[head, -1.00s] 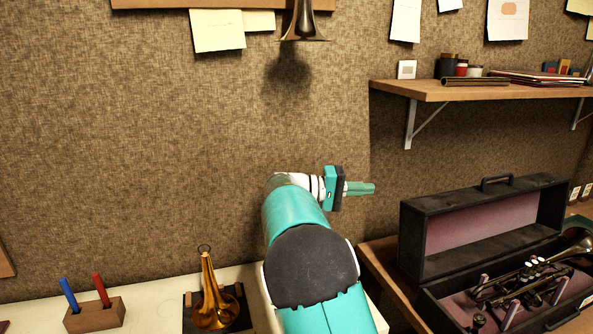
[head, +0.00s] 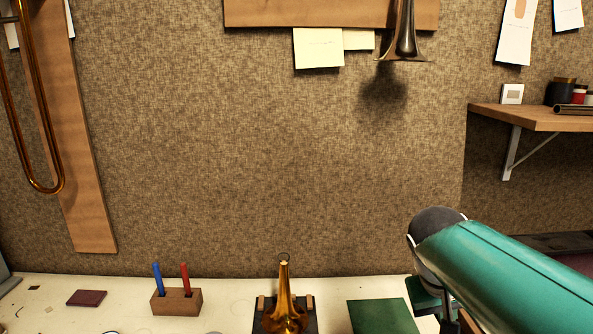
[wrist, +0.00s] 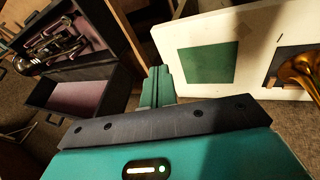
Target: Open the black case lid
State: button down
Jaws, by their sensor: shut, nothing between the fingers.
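The black case lid (wrist: 78,97) stands open in the wrist view, its pink lining showing. The case body (wrist: 92,22) beside it holds a brass trumpet (wrist: 50,48) and dark supports. In the head view only a strip of the lid (head: 562,240) shows at the right edge; my arm hides most of the case. My gripper (wrist: 157,85) is shut and empty in the wrist view, with its fingers apart from the case, between the lid and the white bench in the picture. The fingertips cannot be made out in the head view.
The white bench (head: 225,290) holds a pen block (head: 177,301), a brass bell (head: 284,305) on a dark stand and a green mat (head: 380,316). A wooden shelf (head: 530,117) juts from the wall at right. A dark horn (head: 405,30) hangs above.

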jog(key=c, duration=2)
grip_release()
jog(key=s+a+f+t+y, duration=0.1)
jog(key=s+a, duration=0.2)
jog(key=s+a+f+t+y, duration=0.1)
jog(key=s+a, duration=0.2)
jog(key=s+a+f+t+y, duration=0.1)
jog(key=s+a+y, duration=0.1)
jog(key=s+a, duration=0.1)
jog(key=shift+s+a+f+n, duration=0.25)
jog(key=shift+s+a+n, duration=0.05)
jog(key=shift+a+n, duration=0.15)
jog(key=o, duration=0.5)
jog(key=shift+s+a, duration=0.1)
